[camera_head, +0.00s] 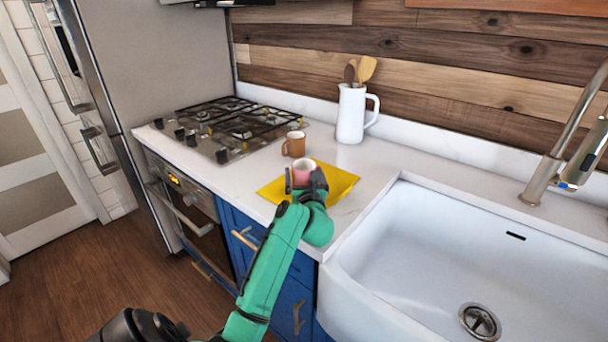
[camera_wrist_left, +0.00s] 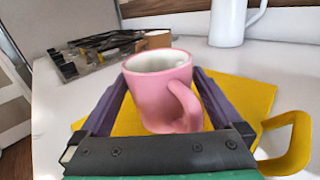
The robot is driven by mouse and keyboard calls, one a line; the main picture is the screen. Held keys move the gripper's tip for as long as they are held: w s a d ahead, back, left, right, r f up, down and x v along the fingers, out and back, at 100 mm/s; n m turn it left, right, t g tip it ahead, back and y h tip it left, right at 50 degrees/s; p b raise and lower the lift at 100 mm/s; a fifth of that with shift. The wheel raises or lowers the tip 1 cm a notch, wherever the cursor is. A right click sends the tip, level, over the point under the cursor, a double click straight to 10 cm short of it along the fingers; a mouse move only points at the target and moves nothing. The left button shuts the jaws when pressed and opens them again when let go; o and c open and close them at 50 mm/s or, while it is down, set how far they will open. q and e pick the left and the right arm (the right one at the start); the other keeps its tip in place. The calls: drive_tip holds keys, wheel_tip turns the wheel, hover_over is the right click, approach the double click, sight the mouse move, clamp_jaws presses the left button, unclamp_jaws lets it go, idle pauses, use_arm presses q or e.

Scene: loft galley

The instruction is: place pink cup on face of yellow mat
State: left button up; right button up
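The pink cup (camera_head: 303,167) stands upright between the fingers of my left gripper (camera_head: 306,181), over the yellow mat (camera_head: 340,184). In the left wrist view the pink cup (camera_wrist_left: 158,92) is between the two purple fingers (camera_wrist_left: 162,85), which appear to press on its sides. Its handle points toward the camera and to the right. The yellow mat (camera_wrist_left: 245,95) spreads out below and behind the cup. The cup's base is partly hidden, so I cannot tell if it touches the mat. My right gripper does not show.
A brown mug (camera_head: 293,146) stands just behind the mat. A white pitcher with utensils (camera_head: 350,118) stands farther back. The stove (camera_head: 225,128) is on the left, the sink (camera_head: 450,235) on the right. A yellow loop (camera_wrist_left: 290,145) shows at the left wrist view's right edge.

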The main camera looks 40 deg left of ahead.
use_arm(q)
drive_tip(key=b+v, duration=0.2)
drive_tip(key=v, duration=0.9)
drive_tip(key=shift+s+d+r, duration=0.15)
drive_tip(key=shift+s+d, duration=0.15)
drive_tip(key=shift+s, duration=0.1)
